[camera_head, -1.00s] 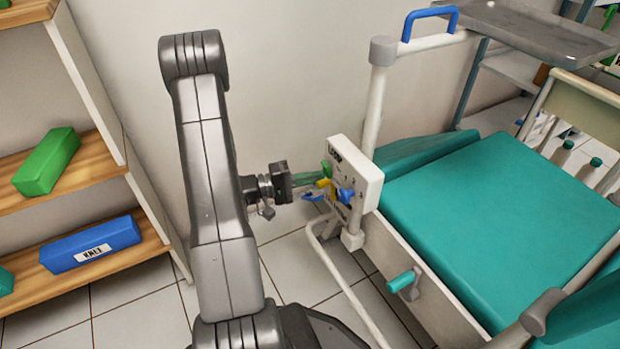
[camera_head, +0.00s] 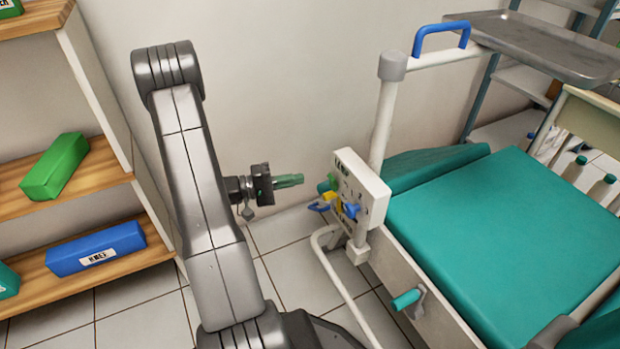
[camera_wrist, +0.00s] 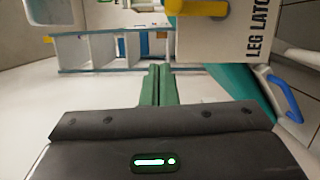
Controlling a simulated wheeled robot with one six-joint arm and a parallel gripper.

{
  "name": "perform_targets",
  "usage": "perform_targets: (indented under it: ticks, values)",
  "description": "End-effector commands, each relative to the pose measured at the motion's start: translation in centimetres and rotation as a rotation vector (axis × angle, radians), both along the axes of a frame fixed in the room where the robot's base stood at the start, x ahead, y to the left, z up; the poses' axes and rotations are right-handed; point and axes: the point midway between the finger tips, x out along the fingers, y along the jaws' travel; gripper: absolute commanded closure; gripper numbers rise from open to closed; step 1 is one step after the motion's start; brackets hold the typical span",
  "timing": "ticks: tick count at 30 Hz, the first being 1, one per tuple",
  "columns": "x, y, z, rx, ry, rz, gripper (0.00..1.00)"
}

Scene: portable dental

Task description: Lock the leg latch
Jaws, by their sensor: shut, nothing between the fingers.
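The latch panel (camera_head: 366,182) is a white box fixed to the frame at the head of the teal chair. A yellow handle (camera_head: 332,203), a green knob (camera_head: 327,184) and blue handles are on its left face. In the wrist view the panel (camera_wrist: 240,45) shows at the upper right, reading "LEG LATC", cut off by the edge. The yellow handle (camera_wrist: 205,8) shows there at the top, partly out of frame. My gripper (camera_head: 301,180) is shut and empty, its green fingers pointing at the panel from the left, apart from it. Its fingertips (camera_wrist: 158,68) also show in the wrist view.
The teal chair (camera_head: 490,215) fills the right, with a teal-gripped crank (camera_head: 407,299) on its side. A white post with a blue handle (camera_head: 443,36) rises behind the panel. A shelf (camera_head: 75,195) with green and blue boxes stands left. Floor between is clear.

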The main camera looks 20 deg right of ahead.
Motion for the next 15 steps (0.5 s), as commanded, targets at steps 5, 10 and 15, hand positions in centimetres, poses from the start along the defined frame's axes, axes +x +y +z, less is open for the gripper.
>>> perform_targets:
  ticks: [5,10,15]
  values:
    - [0.5,3.1,0.2,0.0,0.001,0.004,1.0]
    - [0.8,4.7,0.3,0.0,0.0,0.002,1.0]
    - [0.8,5.4,0.2,0.0,0.0,-0.001,1.0]
